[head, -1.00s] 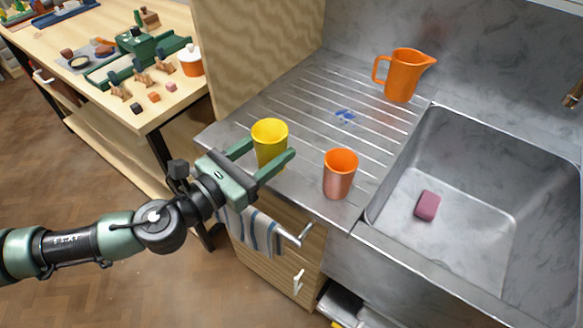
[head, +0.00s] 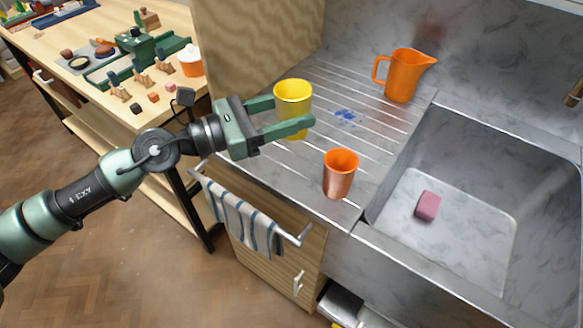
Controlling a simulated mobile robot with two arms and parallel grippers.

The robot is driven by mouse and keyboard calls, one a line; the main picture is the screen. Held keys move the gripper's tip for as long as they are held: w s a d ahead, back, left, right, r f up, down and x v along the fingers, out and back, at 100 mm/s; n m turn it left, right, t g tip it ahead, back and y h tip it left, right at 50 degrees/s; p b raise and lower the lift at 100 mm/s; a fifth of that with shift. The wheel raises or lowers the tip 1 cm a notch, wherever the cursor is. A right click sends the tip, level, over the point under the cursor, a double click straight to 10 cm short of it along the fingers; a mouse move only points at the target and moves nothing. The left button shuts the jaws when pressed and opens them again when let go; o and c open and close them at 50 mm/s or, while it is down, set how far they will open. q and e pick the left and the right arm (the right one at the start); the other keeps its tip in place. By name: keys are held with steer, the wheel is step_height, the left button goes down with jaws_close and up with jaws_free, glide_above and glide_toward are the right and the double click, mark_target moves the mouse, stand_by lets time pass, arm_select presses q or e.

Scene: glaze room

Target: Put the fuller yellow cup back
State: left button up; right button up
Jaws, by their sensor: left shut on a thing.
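In the head view the yellow cup (head: 294,94) is upright at the back left of the ribbed steel drainboard (head: 262,160). My left gripper (head: 292,116) is shut on it, one finger on its far side and one across its near side. The near finger hides part of the cup's lower body. I cannot tell whether its base touches the drainboard, or how full it is. I see no second yellow cup. My right gripper is not in view.
An orange cup (head: 340,174) stands near the drainboard's front edge. An orange jug (head: 405,75) stands at the back, near a blue patch (head: 346,117). A sink (head: 470,225) holding a pink block (head: 428,206) is at right. A wooden table (head: 160,60) with several items is at left.

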arm_select(q)
step_height(320, 180, up, 7)
steer(key=w+m+g+h, duration=0.1)
steer(key=w+m+g, duration=0.1)
steer(key=m+g, duration=0.15)
steer(key=shift+n+g, duration=0.25)
steer(key=shift+g, duration=0.3)
steer(key=f, duration=1.9)
steer(key=shift+s+f+p, duration=0.15)
steer(key=shift+s+p, duration=0.2)
steer(key=shift+p, duration=0.05)
steer(key=shift+f, duration=0.15)
steer(key=o, duration=1.5)
steer(key=shift+c, duration=0.2)
